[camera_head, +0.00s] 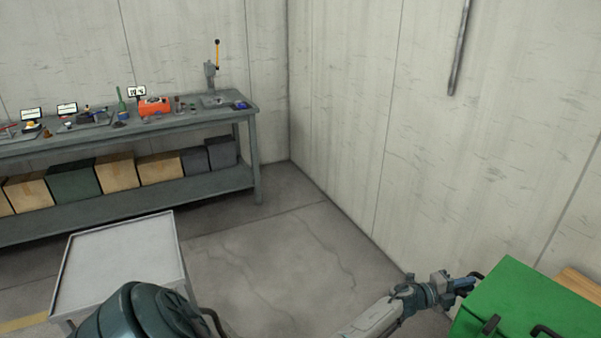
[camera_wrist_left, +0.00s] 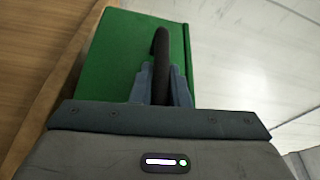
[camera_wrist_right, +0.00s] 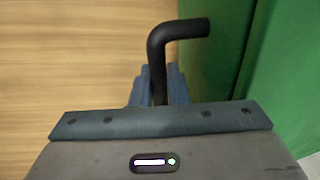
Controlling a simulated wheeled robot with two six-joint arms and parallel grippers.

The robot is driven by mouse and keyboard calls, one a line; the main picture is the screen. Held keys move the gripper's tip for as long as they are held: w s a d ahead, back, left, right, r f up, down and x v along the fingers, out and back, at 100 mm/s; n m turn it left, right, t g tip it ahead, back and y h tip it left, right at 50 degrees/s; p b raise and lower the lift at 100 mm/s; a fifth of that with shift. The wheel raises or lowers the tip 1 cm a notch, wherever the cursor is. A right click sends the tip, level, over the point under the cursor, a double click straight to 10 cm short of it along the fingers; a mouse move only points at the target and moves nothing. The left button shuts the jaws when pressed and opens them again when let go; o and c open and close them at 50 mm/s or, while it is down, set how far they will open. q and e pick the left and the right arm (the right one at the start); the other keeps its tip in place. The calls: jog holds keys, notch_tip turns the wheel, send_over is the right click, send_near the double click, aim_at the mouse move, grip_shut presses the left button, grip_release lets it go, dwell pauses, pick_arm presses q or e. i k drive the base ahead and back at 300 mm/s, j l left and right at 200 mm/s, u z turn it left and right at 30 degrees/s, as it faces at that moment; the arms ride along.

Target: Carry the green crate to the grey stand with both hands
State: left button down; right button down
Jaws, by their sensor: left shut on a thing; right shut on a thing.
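The green crate (camera_head: 525,295) is at the lower right of the head view, partly cut off by the frame edge. It has black handles, and it also shows in the left wrist view (camera_wrist_left: 118,50) and the right wrist view (camera_wrist_right: 285,60). My left gripper (camera_head: 472,282) is shut on a black handle (camera_wrist_left: 160,45) of the crate. My right gripper (camera_wrist_right: 157,88) is shut on another black handle (camera_wrist_right: 178,30), seen only in its wrist view. The grey stand (camera_head: 120,255), with a bare light grey top, is at the lower left.
A wooden surface (camera_head: 580,283) lies beside the crate; I cannot tell whether the crate rests on it. A long workbench (camera_head: 190,118) with tools and boxes runs along the back left wall. Floor (camera_head: 280,255) between stand and crate is clear. Walls close the right side.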

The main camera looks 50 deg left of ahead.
aim_at(121, 255)
jog(key=u, duration=1.95)
jog(key=i+j+u, duration=0.1)
jog(key=u, duration=0.25)
jog(key=j+u, duration=0.15)
jog(key=u, duration=0.2)
jog(key=i+j, duration=0.35)
jog(key=i, duration=0.15)
jog(key=i+j, duration=0.4)
jog(key=i, duration=0.15)
